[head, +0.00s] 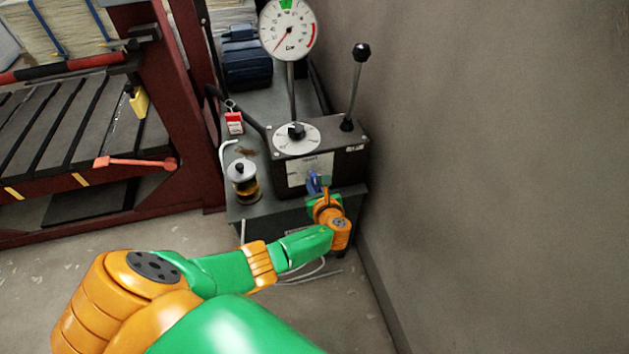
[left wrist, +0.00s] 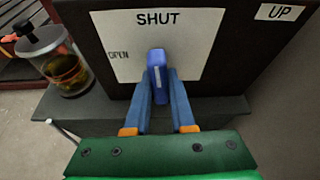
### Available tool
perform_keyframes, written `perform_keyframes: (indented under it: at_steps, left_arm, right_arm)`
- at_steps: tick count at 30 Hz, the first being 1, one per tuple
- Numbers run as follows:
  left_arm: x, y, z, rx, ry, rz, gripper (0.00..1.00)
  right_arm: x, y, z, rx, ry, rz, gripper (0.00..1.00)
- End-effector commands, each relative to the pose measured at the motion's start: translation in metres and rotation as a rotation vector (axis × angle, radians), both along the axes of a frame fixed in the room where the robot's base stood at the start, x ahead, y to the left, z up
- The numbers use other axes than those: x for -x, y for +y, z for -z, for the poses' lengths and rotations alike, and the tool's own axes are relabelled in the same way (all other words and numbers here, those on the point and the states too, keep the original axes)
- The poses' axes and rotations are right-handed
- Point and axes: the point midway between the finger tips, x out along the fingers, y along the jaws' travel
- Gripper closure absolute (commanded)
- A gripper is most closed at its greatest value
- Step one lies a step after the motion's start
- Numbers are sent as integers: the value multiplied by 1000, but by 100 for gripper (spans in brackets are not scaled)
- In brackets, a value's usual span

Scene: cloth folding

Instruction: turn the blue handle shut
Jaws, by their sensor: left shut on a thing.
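The blue handle (left wrist: 157,60) stands out from a white plate (left wrist: 205,30) on the front of a dark box. The plate reads SHUT at the top and OPEN at the left. In the left wrist view the handle looks upright, below the word SHUT. My left gripper (left wrist: 160,80) has its two blue fingers on either side of the handle and is shut on it. In the head view the handle (head: 312,181) shows small at the box's front, partly covered by my left gripper (head: 318,188). My right gripper is not in view.
The dark box (head: 345,165) carries a dial, a gauge (head: 288,30) and a black-knobbed lever (head: 357,75). A glass jar (head: 243,185) of amber liquid stands left of it on the grey bench (head: 262,212). A bare wall (head: 480,150) is close on the right.

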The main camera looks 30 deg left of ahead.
Motion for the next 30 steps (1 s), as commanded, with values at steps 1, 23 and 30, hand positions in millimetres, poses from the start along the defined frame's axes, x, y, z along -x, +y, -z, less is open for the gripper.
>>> perform_keyframes:
  at_steps: [1,23,30]
  left_arm:
    - [0,-1,0,-11,15,0,100]
    - [0,0,1,-61,73,0,100]
    - [0,0,0,-61,71,0,48]
  right_arm:
    - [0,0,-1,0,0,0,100]
    - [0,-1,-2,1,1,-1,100]
    - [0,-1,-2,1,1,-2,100]
